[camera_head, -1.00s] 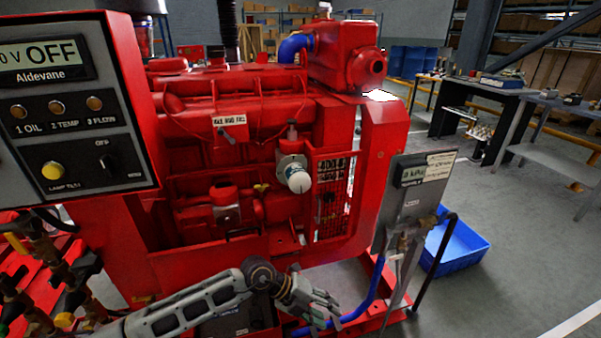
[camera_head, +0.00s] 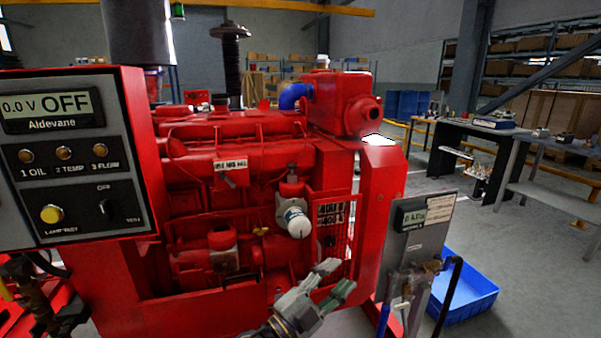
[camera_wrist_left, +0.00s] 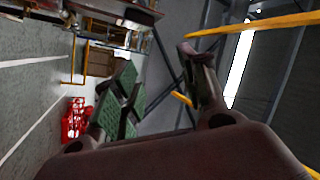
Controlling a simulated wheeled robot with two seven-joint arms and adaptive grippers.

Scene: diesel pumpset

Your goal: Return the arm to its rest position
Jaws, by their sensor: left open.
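My left gripper (camera_head: 335,285) is at the bottom middle of the head view, in front of the red diesel pumpset (camera_head: 240,155). Its fingers point up and to the right, below the white filter (camera_head: 296,222). The fingers are open with nothing between them. In the left wrist view the gripper (camera_wrist_left: 160,95) shows a green-padded finger on the left and a dark finger on the right, spread apart. Most of the left arm is below the frame. My right gripper is not in either view.
A control panel (camera_head: 75,155) reading OFF stands close on the left. A grey gauge panel (camera_head: 415,255) with hoses stands at the right, with a blue bin (camera_head: 465,288) behind it. Workbenches (camera_head: 480,140) are farther back. Open floor (camera_head: 545,270) lies at the right.

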